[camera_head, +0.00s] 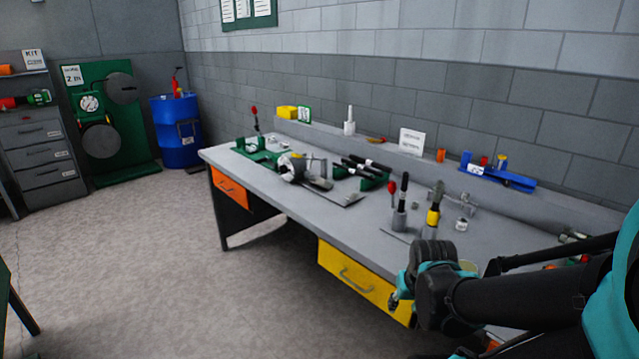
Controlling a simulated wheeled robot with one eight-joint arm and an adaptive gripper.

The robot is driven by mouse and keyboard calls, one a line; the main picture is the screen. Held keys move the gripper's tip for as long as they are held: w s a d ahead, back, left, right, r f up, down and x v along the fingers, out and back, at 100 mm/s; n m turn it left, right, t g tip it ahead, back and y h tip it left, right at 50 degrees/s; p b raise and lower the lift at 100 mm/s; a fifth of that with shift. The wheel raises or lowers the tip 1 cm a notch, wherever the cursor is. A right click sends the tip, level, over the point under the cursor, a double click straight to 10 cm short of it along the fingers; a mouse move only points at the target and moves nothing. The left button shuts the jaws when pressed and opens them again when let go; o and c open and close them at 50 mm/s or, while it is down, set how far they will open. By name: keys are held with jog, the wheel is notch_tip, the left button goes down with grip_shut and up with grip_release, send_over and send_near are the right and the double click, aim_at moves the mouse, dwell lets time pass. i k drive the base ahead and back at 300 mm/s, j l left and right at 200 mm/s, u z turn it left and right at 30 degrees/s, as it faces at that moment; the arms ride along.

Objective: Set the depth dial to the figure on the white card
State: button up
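A white card (412,141) with small dark writing stands on the ledge at the back of the workbench; its figure is too small to read. I cannot tell for sure which part is the depth dial. A round metal device (291,167) sits on the left half of the bench, and a small round metal piece (462,225) stands on the right half. My arm reaches in from the right, over the bench's front edge, with a dark joint in front of the yellow drawer. My gripper cannot be made out in this view.
The grey workbench (345,218) carries black-handled tools (433,212), a green fixture (262,153) and a blue holder (497,172). Its yellow drawer (345,268) and orange drawer (229,186) face the open floor (130,270). A blue drum (176,133) and gauge panel (90,104) stand far left.

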aim_at(282, 169)
jog(key=u, duration=1)
jog(key=i+u, duration=0.35)
jog(key=i, duration=1)
